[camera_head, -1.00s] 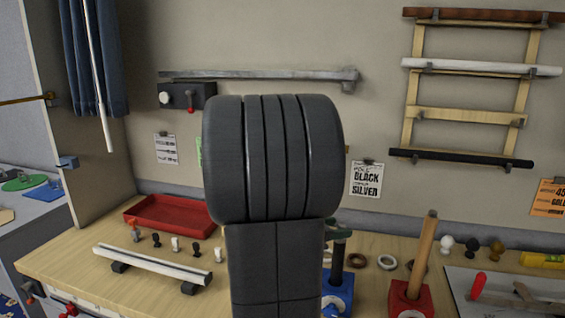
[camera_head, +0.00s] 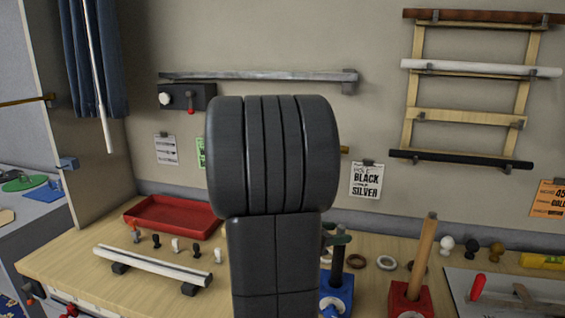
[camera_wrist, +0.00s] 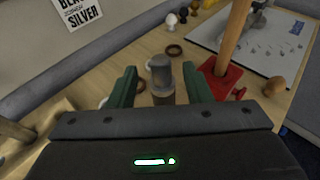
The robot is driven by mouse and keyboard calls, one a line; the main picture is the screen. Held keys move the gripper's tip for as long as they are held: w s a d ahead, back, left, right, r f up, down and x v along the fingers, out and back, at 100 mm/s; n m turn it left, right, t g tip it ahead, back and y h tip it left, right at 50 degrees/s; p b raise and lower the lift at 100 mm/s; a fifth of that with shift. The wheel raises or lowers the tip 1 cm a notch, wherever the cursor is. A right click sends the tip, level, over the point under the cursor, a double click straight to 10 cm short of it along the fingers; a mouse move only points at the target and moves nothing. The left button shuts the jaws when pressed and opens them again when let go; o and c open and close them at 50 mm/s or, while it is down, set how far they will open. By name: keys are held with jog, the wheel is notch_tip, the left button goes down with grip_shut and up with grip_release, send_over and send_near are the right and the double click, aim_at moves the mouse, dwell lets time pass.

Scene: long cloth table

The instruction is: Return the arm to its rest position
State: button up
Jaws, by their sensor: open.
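My arm rises in the middle of the head view and hides much of the bench behind it. My gripper (camera_wrist: 160,72) shows in the wrist view as two green fingers set apart, open. A dark grey post (camera_wrist: 161,78) appears between the fingers, with a gap on each side, and nothing is gripped. In the head view a green finger part shows beside the dark post (camera_head: 338,264), which stands upright on a blue base (camera_head: 337,292).
A wooden rod (camera_head: 424,255) stands in a red base (camera_head: 411,299) to the right. Rings, knobs and a grey board (camera_head: 500,302) lie beyond. A red tray (camera_head: 172,217) and a white rail (camera_head: 150,266) are on the left. A wall rack (camera_head: 466,115) hangs behind.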

notch_tip(320, 180, up, 8)
jog(key=p, duration=0.6)
jog(key=shift+p, duration=0.35)
jog(key=shift+s, duration=0.15)
